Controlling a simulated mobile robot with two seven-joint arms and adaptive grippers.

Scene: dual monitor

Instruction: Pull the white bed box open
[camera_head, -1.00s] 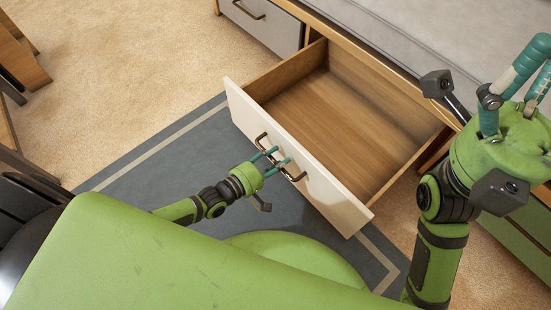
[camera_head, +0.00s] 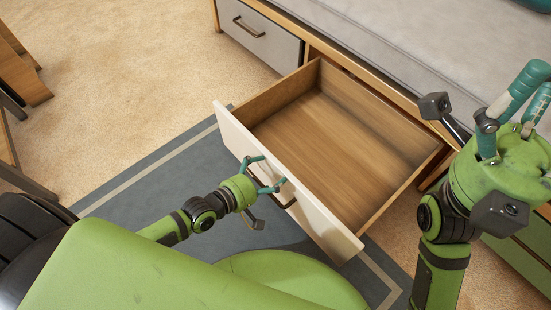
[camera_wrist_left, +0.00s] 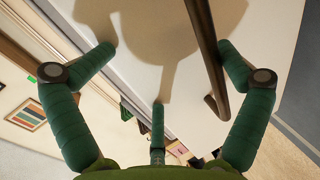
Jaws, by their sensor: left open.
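The white bed box (camera_head: 287,191) is a drawer with a white front and wooden inside, pulled well out from under the bed; its inside is empty. Its dark handle (camera_head: 283,200) is on the front face. My left gripper (camera_head: 266,174) is open at the handle, with its fingers close to the front. In the left wrist view the handle (camera_wrist_left: 207,55) runs between the spread teal fingers, nearer the right one; I cannot tell whether it touches. My right gripper (camera_head: 522,100) is raised at the right, its fingers apart and empty.
The bed with a grey mattress (camera_head: 385,40) stands behind the drawer. A closed grey drawer (camera_head: 260,32) is to its left. A blue-grey rug (camera_head: 150,190) lies below on the beige carpet (camera_head: 130,70). Wooden furniture (camera_head: 20,65) stands at the far left.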

